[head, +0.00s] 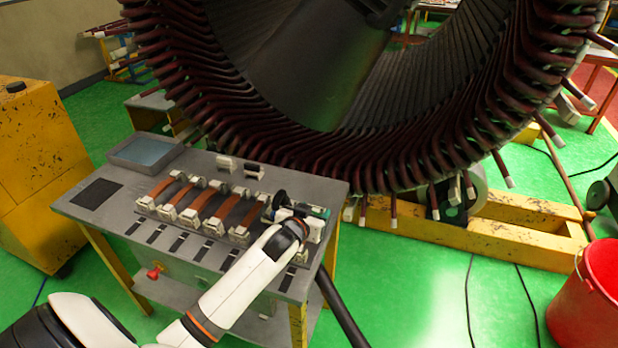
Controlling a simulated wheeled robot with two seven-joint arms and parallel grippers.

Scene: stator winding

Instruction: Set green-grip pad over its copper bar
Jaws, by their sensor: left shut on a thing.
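A row of copper bars (217,206) lies between pale clamp blocks on the grey workbench. My left arm reaches in from the bottom, and its gripper (294,213) is at the right end of this row. It is shut on the green-grip pad (318,211), of which a small green part shows by the fingers. A black round part (280,200) shows just left of the gripper. The gripper and wrist hide most of the pad and the rightmost bar place, so I cannot tell whether the pad touches a bar. My right gripper is out of view.
The big stator (410,150) with dark red coil ends rises right behind the bench (75,205). A blue-lined tray (146,152) and a black mat (97,193) are at the bench's left. A red bucket (590,300) stands at the right on green floor.

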